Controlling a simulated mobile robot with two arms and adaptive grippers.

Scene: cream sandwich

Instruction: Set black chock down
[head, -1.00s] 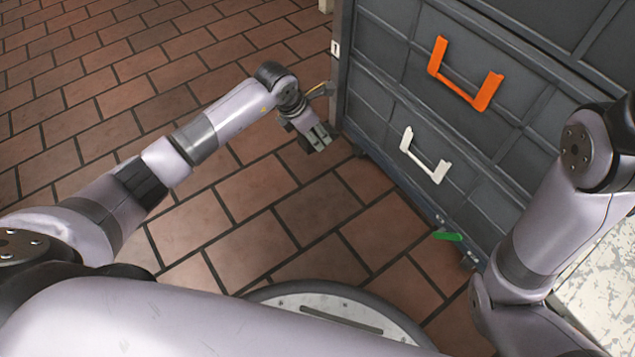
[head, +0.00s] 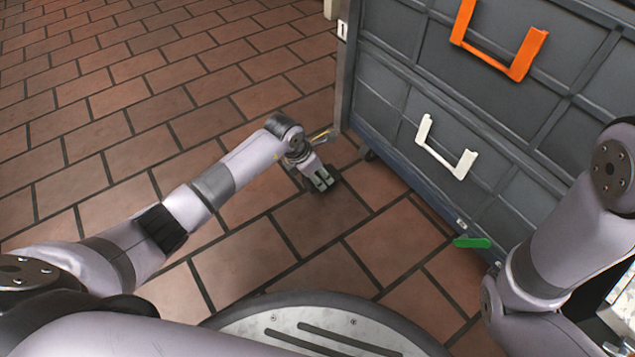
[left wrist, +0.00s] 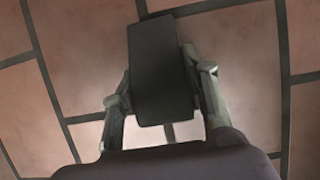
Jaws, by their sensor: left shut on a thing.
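The black chock (left wrist: 160,70) is a dark block between the two fingers of my left gripper (left wrist: 160,92) in the left wrist view. The fingers are shut on its sides. In the head view my left gripper (head: 322,184) points down low over the brick-red floor tiles, near the lower left corner of the grey drawer cabinet. The chock (head: 333,176) shows there only as a small dark patch beside the fingers. I cannot tell whether it touches the floor. My right gripper is out of view; only my right arm shows.
The grey cabinet (head: 400,108) stands on the right, with an orange handle (head: 520,66) and a white handle (head: 462,164). The tiled floor to the left is clear.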

